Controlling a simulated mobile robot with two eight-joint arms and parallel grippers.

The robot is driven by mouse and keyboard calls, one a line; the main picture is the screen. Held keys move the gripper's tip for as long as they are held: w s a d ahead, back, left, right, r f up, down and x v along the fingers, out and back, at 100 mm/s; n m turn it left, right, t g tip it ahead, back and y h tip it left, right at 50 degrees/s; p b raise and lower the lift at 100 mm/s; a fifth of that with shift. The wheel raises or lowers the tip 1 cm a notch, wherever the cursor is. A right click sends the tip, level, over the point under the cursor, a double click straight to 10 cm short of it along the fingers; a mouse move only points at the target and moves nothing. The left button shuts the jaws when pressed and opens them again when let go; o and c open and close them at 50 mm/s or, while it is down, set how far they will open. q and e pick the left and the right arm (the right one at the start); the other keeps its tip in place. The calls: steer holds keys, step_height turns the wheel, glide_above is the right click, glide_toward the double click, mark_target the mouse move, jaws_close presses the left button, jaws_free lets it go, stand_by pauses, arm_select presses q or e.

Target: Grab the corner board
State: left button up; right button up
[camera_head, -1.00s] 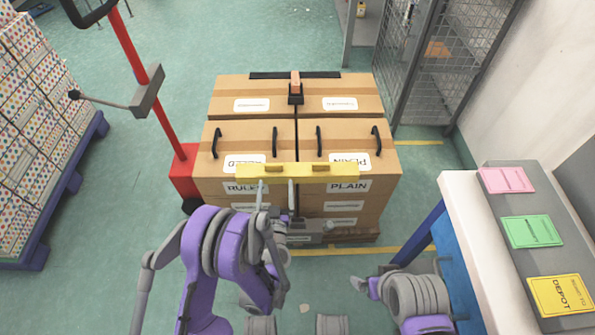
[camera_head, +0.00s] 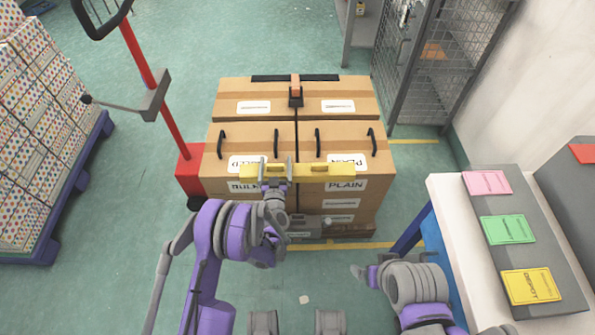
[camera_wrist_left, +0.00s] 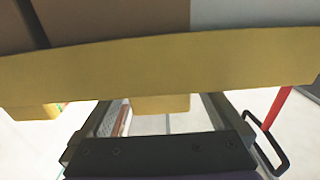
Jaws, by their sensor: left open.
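The yellow corner board (camera_head: 325,171) lies along the near top edge of the cardboard boxes. My left gripper (camera_head: 276,167) is open, with its fingers up at the left half of the board. In the left wrist view the board (camera_wrist_left: 150,68) spans the whole width close in front of the fingers. A yellow tab (camera_wrist_left: 160,104) hangs from the board between the two fingers (camera_wrist_left: 165,115). I cannot tell whether the fingers touch it. My right gripper (camera_head: 366,274) is low at the right, away from the board, and its opening is unclear.
The stacked boxes (camera_head: 345,209) have black handles on top and a strap buckle (camera_head: 295,96) at the back. A red pallet jack (camera_head: 190,165) stands left of them. A table (camera_head: 455,220) with coloured cards is at the right.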

arm_select(q)
steer(key=shift+w, duration=0.4)
steer(key=shift+c, duration=0.3)
steer(key=c, duration=1.5)
steer(key=shift+r, duration=0.1)
